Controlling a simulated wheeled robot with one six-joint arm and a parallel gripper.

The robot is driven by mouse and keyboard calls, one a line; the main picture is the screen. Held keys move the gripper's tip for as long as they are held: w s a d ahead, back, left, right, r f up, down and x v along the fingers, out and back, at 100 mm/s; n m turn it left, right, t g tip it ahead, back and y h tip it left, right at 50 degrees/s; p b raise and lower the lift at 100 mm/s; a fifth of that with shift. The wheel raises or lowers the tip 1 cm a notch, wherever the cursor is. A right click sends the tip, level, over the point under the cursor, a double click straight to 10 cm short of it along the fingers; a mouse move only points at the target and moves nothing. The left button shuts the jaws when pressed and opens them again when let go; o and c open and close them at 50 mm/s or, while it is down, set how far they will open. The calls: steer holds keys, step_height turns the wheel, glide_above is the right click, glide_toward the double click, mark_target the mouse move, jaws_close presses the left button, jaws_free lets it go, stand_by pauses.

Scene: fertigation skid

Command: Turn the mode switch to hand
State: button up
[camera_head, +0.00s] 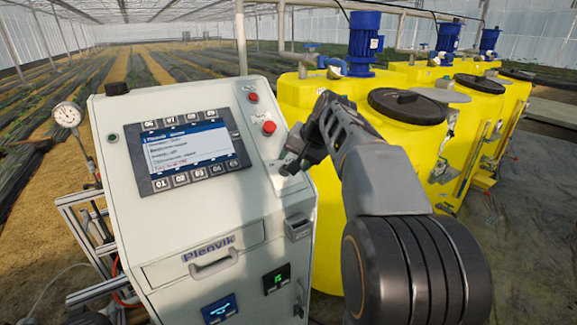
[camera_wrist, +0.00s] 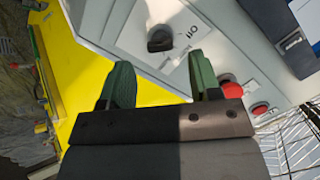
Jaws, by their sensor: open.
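The mode switch (camera_wrist: 160,39) is a small black knob on a light plate with dark lettering, seen in the wrist view near the top. I cannot read which position it points to. My gripper (camera_wrist: 163,80) is open, its two green-padded fingers apart, with the knob beyond the gap between them and not touched. In the head view my gripper (camera_head: 297,150) hangs over the right side of the grey control cabinet (camera_head: 130,225), and the switch cannot be made out clearly there behind the fingers.
Two red buttons (camera_head: 268,127) (camera_head: 253,97) sit up the panel from the switch. A display with keys (camera_head: 187,150) is to their left. A yellow tank (camera_head: 310,95) with a black lid (camera_head: 407,105) stands close to the right of the cabinet. A pressure gauge (camera_head: 67,114) is at the left.

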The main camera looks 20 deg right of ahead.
steer(key=shift+x, duration=2.2)
steer(key=c, duration=0.9)
